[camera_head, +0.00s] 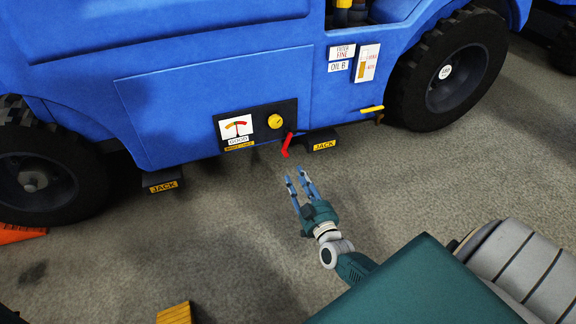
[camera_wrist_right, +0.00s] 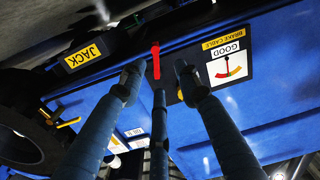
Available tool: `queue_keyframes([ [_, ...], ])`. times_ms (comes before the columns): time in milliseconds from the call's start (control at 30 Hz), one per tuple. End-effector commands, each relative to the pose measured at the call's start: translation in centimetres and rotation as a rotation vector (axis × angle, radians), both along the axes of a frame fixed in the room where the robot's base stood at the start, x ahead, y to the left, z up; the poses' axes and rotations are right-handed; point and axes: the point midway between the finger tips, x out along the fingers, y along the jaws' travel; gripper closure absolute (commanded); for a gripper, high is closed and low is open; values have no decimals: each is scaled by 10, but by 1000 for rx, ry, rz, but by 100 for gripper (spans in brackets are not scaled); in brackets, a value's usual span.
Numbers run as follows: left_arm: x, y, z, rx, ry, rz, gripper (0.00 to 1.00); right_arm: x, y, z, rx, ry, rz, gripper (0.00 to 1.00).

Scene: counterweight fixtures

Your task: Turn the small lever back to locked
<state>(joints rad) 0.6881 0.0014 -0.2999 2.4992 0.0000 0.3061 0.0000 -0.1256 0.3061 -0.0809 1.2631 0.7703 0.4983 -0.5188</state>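The small lever (camera_head: 288,144) is red and sits at the lower right corner of a black gauge panel on the blue vehicle. In the head view it hangs down, tilted slightly left at its lower end. My right gripper (camera_head: 298,176) is open and empty, a short way below the lever and apart from it. The right wrist view shows the lever (camera_wrist_right: 156,62) beyond the gap between the spread blue fingers (camera_wrist_right: 157,80). My left gripper is in neither view.
The panel has a gauge (camera_head: 237,128) marked GOOD and a yellow knob (camera_head: 275,121). A black jack point (camera_head: 323,145) stands just right of the lever; another (camera_head: 163,186) is farther left. Wheels flank the panel. The floor before the vehicle is mostly clear, with a wooden block (camera_head: 174,314) nearer.

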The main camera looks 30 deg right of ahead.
Motion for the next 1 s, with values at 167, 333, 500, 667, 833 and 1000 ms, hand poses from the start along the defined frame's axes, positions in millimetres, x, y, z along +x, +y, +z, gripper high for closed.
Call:
queue_keyframes([
  [167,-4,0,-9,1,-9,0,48,12,-10,-10,-3,13,-11,67],
  [333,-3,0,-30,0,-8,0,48,41,-17,-12,-2,10,-10,67],
  [500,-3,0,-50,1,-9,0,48,73,-24,-12,-2,10,-9,67],
  [667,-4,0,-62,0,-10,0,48,94,-29,-10,-1,12,-9,67],
  [833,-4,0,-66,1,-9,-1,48,103,-31,-8,-2,13,-9,67],
  [1000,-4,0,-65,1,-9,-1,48,104,-31,-7,-2,14,-9,67],
])
